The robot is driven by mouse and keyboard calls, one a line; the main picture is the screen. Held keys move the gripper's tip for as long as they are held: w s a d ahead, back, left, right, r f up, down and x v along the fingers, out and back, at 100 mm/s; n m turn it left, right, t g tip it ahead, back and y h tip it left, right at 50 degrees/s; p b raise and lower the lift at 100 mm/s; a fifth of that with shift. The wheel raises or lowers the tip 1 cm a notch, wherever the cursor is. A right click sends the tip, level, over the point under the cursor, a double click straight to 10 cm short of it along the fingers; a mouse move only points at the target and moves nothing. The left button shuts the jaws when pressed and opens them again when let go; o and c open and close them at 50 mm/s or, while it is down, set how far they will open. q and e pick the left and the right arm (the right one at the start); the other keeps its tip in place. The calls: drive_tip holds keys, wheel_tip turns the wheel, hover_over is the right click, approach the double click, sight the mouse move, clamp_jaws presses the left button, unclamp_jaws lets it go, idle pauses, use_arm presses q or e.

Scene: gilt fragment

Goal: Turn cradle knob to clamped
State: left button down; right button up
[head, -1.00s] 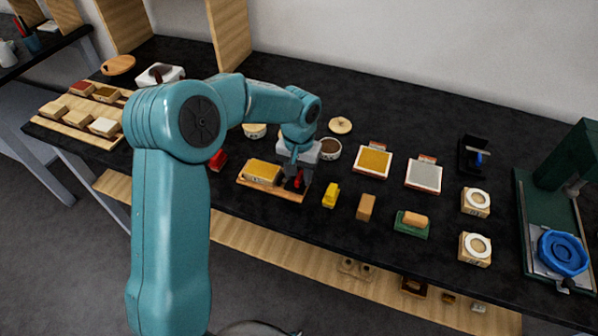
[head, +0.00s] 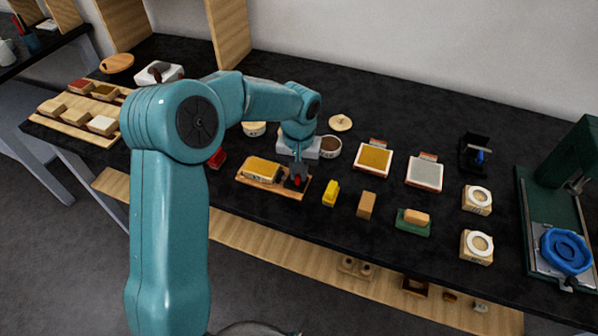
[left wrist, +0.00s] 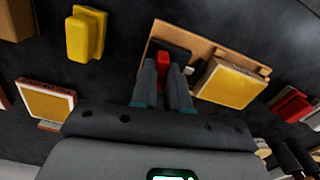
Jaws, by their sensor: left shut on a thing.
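The cradle is a wooden board (head: 249,184) with a yellow gilt block (head: 263,169) lying on its left part. A red knob (head: 297,181) sits on a dark mount at the board's right end. My left gripper (head: 297,179) points down at this end. In the left wrist view, its two fingers (left wrist: 162,72) are closed on either side of the red knob (left wrist: 162,57), and the gilt block (left wrist: 228,84) lies to the right. The fingers partly hide the knob, and I cannot read any mark for its position. My right gripper does not show.
A yellow piece (head: 331,193), a tan block (head: 366,205) and a green-based block (head: 412,222) stand to the right. A red object (head: 217,158) lies to the left. Behind are a dark-filled bowl (head: 329,147) and a gold panel (head: 374,160). Bare black tabletop lies between them.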

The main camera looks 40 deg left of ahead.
use_arm(q)
drive_tip(key=n+b, duration=0.1)
drive_tip(key=n, duration=0.2)
drive_tip(key=shift+n+b, duration=0.3)
drive_tip(key=shift+b, duration=0.1)
drive_tip(key=n+b, duration=0.1)
drive_tip(key=n, duration=0.3)
drive_tip(key=shift+n+b, duration=0.3)
drive_tip(key=shift+b, duration=0.05)
drive_tip(key=n+b, duration=0.1)
drive_tip(key=n, duration=0.3)
drive_tip(key=shift+r, duration=0.1)
drive_tip(key=shift+n+b, duration=0.45)
drive_tip(key=shift+n, duration=1.25)
drive_tip(key=shift+r+n, duration=0.1)
drive_tip(key=shift+n, duration=0.2)
drive_tip(key=c, duration=1.3)
unclamp_jaws()
drive_tip(key=shift+o, duration=0.9)
